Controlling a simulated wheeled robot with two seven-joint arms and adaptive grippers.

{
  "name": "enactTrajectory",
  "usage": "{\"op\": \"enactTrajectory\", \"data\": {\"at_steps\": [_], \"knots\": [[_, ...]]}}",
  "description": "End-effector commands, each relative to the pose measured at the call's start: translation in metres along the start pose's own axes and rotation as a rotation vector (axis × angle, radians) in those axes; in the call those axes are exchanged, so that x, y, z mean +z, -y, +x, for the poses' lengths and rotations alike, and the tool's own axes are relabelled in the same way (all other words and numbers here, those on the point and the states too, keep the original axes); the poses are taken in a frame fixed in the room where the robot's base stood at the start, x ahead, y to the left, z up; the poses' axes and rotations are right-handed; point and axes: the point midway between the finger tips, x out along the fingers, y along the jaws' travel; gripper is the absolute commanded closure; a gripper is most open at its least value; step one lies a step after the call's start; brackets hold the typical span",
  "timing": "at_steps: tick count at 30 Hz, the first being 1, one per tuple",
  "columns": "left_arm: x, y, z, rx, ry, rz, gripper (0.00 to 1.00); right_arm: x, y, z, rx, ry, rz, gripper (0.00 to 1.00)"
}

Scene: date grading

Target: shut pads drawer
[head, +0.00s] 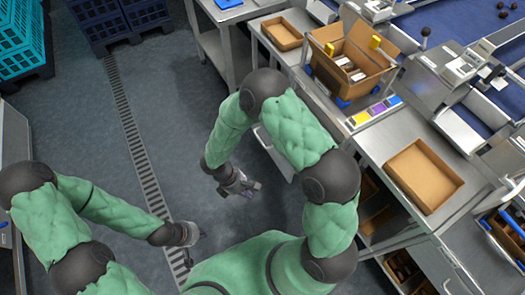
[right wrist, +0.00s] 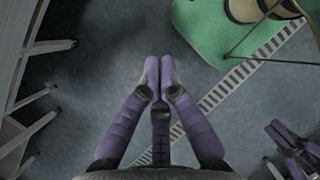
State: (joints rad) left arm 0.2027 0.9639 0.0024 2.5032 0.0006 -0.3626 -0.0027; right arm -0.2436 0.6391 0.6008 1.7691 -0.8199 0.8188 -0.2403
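A pale grey panel (head: 272,152) juts out from the bench side behind my right forearm. It may be the pads drawer, but my arm covers much of it and I cannot tell. My right gripper (head: 241,186) hangs over the floor just left of and below this panel, apart from it. In the right wrist view its purple fingers (right wrist: 158,68) are together at the tips with nothing visible between them. My left gripper (head: 192,235) is low over the floor drain, away from the bench.
The steel bench (head: 375,140) carries an open carton (head: 350,65) and an empty cardboard tray (head: 422,176). Open compartments lie beneath it. A metal side table (head: 215,45) stands at the upper left, near blue crates (head: 105,20). The floor around the drain (head: 130,130) is clear.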

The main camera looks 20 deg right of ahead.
Motion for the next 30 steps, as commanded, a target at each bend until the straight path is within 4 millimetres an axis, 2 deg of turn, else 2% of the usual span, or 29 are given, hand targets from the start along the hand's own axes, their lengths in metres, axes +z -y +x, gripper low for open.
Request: {"op": "enactTrajectory", "data": {"at_steps": [1,6,9,12,17,30], "knots": [[0.000,-0.002,-0.006,0.000,0.000,0.000,1.00,0.007,-0.014,-0.020,0.069,0.071,-0.058,1.00],[0.001,-0.005,-0.014,0.000,0.000,0.000,1.00,0.029,-0.053,-0.073,0.254,0.295,-0.179,1.00],[0.001,-0.006,-0.015,0.000,0.000,0.000,1.00,0.036,-0.066,-0.095,0.318,0.373,-0.204,1.00],[0.001,-0.006,-0.016,0.000,0.000,0.000,1.00,0.040,-0.072,-0.104,0.347,0.411,-0.214,1.00],[0.001,-0.004,-0.012,0.000,0.000,0.000,1.00,0.044,-0.077,-0.095,0.351,0.420,-0.215,1.00],[0.000,0.003,0.010,0.000,0.000,0.000,1.00,0.072,-0.106,-0.025,0.347,0.417,-0.213,1.00]]}}
